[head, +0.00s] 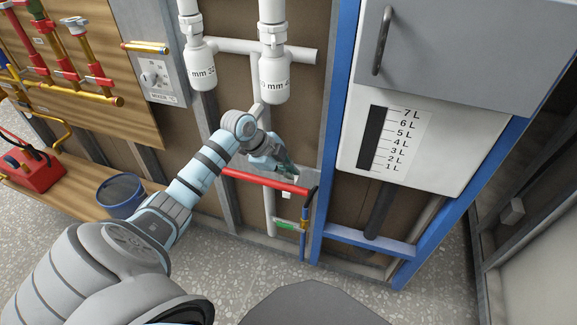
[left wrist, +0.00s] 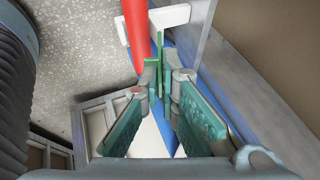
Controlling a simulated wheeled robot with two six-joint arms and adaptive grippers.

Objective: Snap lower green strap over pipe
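The red pipe (head: 265,181) runs across under my left gripper and also shows in the left wrist view (left wrist: 137,30). A green strap (head: 285,225) sits on a white bracket below the red pipe, beside the blue pipe (head: 304,215). My left gripper (head: 287,170) is just above the red pipe by the panel. In the left wrist view its teal-padded fingers (left wrist: 164,85) are apart. A thin green strap piece (left wrist: 161,50) shows beyond and between the fingertips, near a white bracket (left wrist: 172,17). I cannot tell whether the fingers touch it. My right gripper is not in view.
White vertical pipes (head: 272,60) hang above the gripper. A blue-framed grey cabinet with a level gauge (head: 402,140) stands to the right. A blue bucket (head: 121,196) and a red box (head: 34,171) are on the wooden ledge at left. The speckled floor in front is open.

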